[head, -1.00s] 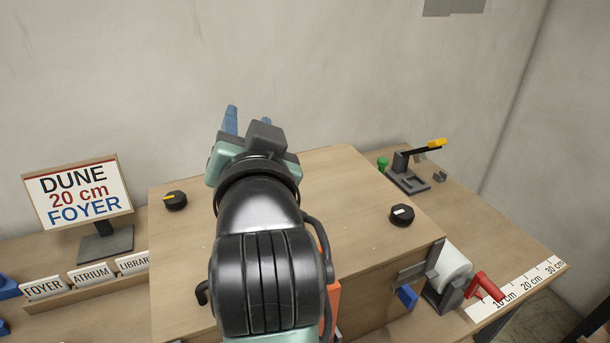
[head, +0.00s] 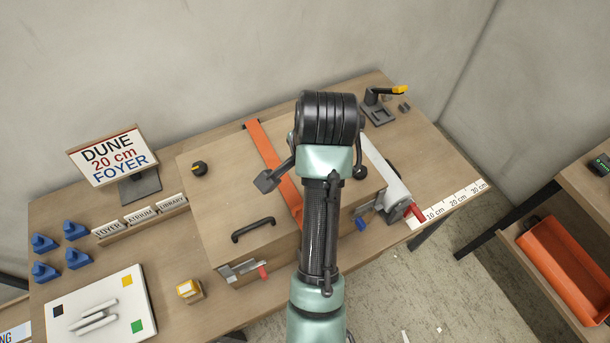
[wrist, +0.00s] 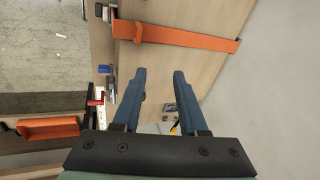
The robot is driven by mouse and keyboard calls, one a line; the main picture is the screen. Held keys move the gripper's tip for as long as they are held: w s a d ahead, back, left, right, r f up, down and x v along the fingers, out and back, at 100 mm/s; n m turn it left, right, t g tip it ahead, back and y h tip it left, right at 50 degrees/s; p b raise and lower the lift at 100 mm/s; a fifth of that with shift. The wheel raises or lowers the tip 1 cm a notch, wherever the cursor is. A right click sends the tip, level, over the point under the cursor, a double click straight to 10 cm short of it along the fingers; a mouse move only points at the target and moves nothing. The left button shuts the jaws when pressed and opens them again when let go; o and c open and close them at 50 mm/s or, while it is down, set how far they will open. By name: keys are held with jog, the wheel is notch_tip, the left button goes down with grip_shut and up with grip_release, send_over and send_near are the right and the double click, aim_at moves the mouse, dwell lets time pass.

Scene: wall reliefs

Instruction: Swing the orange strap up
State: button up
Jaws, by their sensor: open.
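The orange strap (head: 268,158) lies across the top of a wooden box (head: 222,208), running from the back edge toward the front. Its lower part is hidden behind my arm in the head view. In the wrist view the strap (wrist: 185,38) stretches across the wood, with a raised orange piece near its left part. My gripper (wrist: 159,82) shows there with two blue fingers apart and nothing between them. The strap is beyond the fingertips, apart from them. In the head view my arm hides the gripper.
A white roll with a red crank (head: 415,212) stands at right. A sign (head: 108,158), blue pieces (head: 75,230) and a white board (head: 100,308) are at left.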

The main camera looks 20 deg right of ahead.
jog(key=shift+m+g+y, duration=0.3)
jog(key=shift+m+g, duration=0.3)
jog(key=shift+g, duration=0.3)
jog(key=f+p, duration=0.1)
jog(key=f, duration=0.2)
jog(key=f+p, duration=0.2)
jog(key=f, duration=0.2)
jog(key=f+p, duration=0.1)
jog(key=f, duration=0.3)
jog(key=shift+s+a+f, duration=0.15)
jog(key=shift+s+f, duration=0.1)
grip_shut()
dwell(0.5)
